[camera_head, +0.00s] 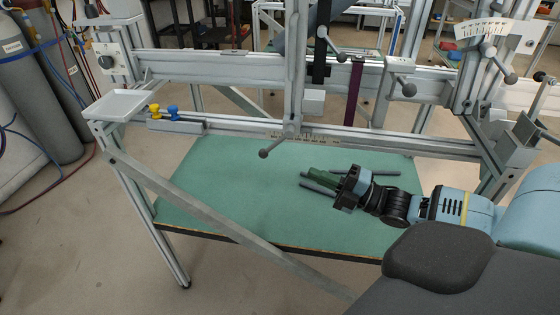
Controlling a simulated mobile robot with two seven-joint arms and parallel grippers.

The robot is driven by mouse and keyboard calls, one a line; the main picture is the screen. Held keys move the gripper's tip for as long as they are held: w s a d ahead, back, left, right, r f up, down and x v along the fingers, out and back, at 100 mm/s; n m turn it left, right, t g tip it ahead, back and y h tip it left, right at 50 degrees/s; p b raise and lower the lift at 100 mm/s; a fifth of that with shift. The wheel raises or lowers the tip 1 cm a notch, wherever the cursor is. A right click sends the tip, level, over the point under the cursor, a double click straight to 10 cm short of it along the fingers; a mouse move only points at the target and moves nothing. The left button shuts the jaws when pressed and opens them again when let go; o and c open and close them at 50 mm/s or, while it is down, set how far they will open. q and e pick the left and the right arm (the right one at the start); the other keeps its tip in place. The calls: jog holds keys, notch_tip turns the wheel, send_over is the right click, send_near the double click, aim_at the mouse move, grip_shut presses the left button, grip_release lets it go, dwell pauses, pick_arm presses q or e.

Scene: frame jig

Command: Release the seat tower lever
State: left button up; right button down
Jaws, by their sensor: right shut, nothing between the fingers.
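The upright aluminium post (296,70) in the middle appears to be the seat tower, standing on the frame's lower front rail. A lever with a dark ball knob (264,153) points down-left from its foot. Another lever (333,45), with a ball at each end, sits beside its upper part. I cannot tell which one is the seat tower lever. My right gripper (328,181) is shut and empty, below and right of the post's foot, over the green board and apart from both levers. Its fingertips are hard to make out against dark bars. My left gripper is not in view.
The frame's rails cross above the green board (230,185), where dark bars (372,173) lie. More ball-knob levers (408,88) sit on the right. A white tray (117,105) and yellow and blue knobs (172,110) are at left. A diagonal brace (200,208) crosses the front.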

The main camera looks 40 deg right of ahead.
aim_at(276, 143)
jog(key=b+x, duration=0.1)
jog(key=x, duration=0.9)
dwell(0.6)
